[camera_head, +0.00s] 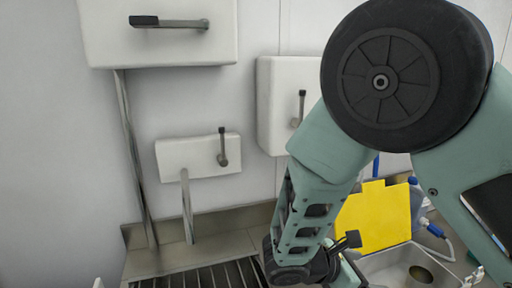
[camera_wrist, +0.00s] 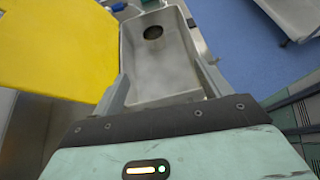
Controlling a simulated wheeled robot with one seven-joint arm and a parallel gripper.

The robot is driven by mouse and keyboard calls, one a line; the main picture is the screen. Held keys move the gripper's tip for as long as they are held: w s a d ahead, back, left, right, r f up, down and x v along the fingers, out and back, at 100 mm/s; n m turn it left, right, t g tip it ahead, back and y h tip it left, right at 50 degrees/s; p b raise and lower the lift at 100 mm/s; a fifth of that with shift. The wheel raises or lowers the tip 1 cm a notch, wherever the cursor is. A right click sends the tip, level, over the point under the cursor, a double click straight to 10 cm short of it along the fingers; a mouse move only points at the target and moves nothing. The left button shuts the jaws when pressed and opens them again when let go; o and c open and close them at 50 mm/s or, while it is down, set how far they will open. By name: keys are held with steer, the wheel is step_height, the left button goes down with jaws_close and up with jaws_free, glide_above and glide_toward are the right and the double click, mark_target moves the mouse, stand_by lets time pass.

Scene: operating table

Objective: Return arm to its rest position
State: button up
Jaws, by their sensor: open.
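My arm shows at the right of the head view, bent, with a large black round joint and pale green links. My gripper (camera_wrist: 162,88) is open in the wrist view, with its two fingers apart and nothing between them. Beyond the fingers is a metal basin (camera_wrist: 160,70) with a dark round spot (camera_wrist: 153,33) at its far end. In the head view the gripper is partly cut off at the bottom edge and partly hidden by my arm.
A yellow flat piece (camera_head: 375,218) stands close to my gripper, beside the metal basin (camera_head: 393,265). White wall boxes with lever handles (camera_head: 198,157) hang behind. A dark slatted grate (camera_head: 215,274) lies at the bottom. Blue floor (camera_wrist: 243,45) shows in the wrist view.

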steer(key=s+a+m+g+y+b, duration=0.1)
steer(key=s+a+m+y+b, duration=0.3)
steer(key=s, duration=0.5)
steer(key=s+a+m+g+y+b, duration=0.2)
steer(key=s+a+m+y+b, duration=0.2)
steer(key=s+m+y, duration=0.4)
steer(key=shift+s+a+m+y+b, duration=0.2)
steer(key=shift+s+m+y+b, duration=0.25)
steer(key=shift+s, duration=0.65)
